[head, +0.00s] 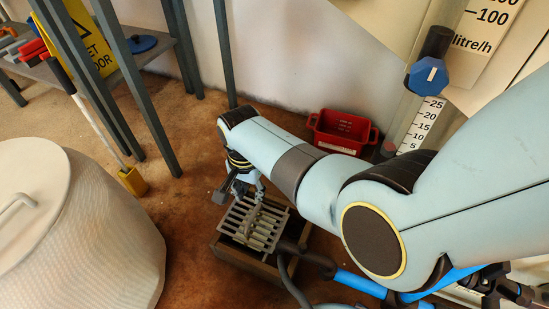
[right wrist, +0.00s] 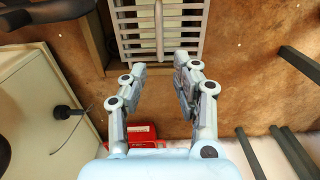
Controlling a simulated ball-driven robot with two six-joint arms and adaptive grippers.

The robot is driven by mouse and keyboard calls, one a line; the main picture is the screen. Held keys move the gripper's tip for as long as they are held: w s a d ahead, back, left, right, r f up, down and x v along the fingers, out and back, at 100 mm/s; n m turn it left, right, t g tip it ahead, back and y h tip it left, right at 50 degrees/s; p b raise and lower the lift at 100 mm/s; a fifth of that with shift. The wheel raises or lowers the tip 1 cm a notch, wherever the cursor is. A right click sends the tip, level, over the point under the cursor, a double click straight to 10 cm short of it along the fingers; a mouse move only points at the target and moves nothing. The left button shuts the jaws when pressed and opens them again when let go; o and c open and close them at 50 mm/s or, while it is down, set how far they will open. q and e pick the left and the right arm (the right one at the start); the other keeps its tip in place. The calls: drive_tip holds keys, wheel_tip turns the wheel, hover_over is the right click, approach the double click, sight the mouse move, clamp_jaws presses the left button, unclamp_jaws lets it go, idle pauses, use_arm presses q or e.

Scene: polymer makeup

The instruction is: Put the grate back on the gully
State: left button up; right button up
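The grate (head: 254,224) is a pale grey slotted panel at the gully (head: 238,259), a brown-edged square box in the floor. In the head view the grate looks slightly skewed to the gully's rim; I cannot tell whether it is seated. My right gripper (head: 246,190) is just above the grate's far side. In the right wrist view, the right gripper (right wrist: 162,62) has its fingers apart with a clear gap, and the grate (right wrist: 130,30) with its central bar lies past the fingertips. I cannot tell whether they touch it. My left gripper is not in view.
A red crate (head: 341,131) stands by the wall. A blue pipe (head: 357,282) and a grey hose run beside the gully. A large white lidded bin (head: 95,240) stands at left, with a yellow-ended pole (head: 133,181) behind it. Brown floor between bin and gully is clear.

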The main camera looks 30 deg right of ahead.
drive_tip(key=s+d+r+n+t, duration=0.1)
drive_tip(key=s+d+r+n, duration=0.25)
drive_tip(key=s+d, duration=0.75)
drive_tip(key=s+r+n+t, duration=0.2)
drive_tip(key=s+r+n, duration=0.6)
drive_tip(key=s+r, duration=0.6)
drive_tip(key=shift+d+r, duration=0.25)
drive_tip(key=shift+r, duration=0.4)
